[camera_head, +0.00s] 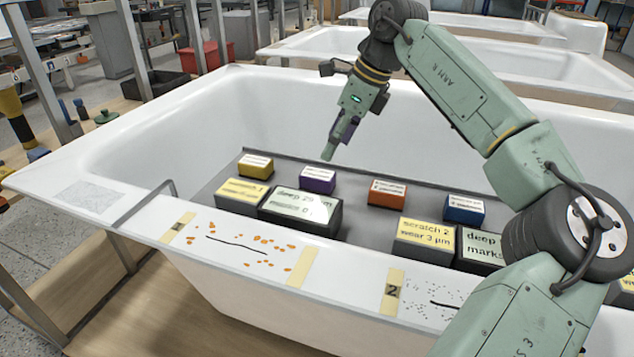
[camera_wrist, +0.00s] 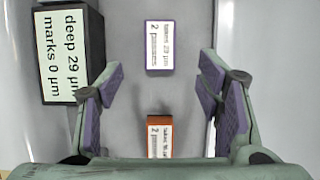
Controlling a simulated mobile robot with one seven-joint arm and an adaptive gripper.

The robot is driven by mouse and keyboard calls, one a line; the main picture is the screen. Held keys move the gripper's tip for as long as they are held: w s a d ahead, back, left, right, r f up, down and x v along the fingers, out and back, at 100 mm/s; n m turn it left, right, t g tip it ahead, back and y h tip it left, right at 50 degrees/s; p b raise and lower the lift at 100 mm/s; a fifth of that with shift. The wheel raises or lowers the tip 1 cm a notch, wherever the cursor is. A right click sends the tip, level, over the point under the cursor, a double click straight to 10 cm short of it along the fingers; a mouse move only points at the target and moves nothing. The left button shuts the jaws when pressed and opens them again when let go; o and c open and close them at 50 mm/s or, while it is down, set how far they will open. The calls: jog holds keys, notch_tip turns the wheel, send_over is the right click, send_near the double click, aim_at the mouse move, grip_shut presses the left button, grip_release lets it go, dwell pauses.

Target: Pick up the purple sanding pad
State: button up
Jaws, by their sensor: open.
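The purple sanding pad (camera_head: 317,180) is a small block with a white printed label on top. It lies on the grey tray inside the nearest bathtub. In the wrist view the purple pad (camera_wrist: 160,47) is at the upper middle, ahead of the fingertips. My gripper (camera_head: 330,152) hangs above the tray, close to the purple pad in the head view. In the wrist view my gripper (camera_wrist: 163,85) has its purple-padded fingers spread wide with nothing between the tips. The orange block (camera_wrist: 160,135) shows lower between the fingers, partly hidden by the gripper body.
Around the pad on the grey tray (camera_head: 350,222) stand a yellow block (camera_head: 256,166), an orange block (camera_head: 387,193), a blue block (camera_head: 463,209) and larger labelled blocks, including a black one (camera_head: 300,211). The white tub rim (camera_head: 130,190) surrounds them.

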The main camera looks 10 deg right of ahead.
aim_at(320, 173)
jog(key=x, duration=0.4)
jog(key=shift+s+a, duration=0.1)
jog(key=x, duration=0.5)
jog(key=shift+f, duration=0.3)
jog(key=shift+c, duration=0.2)
jog(key=c, duration=1.2)
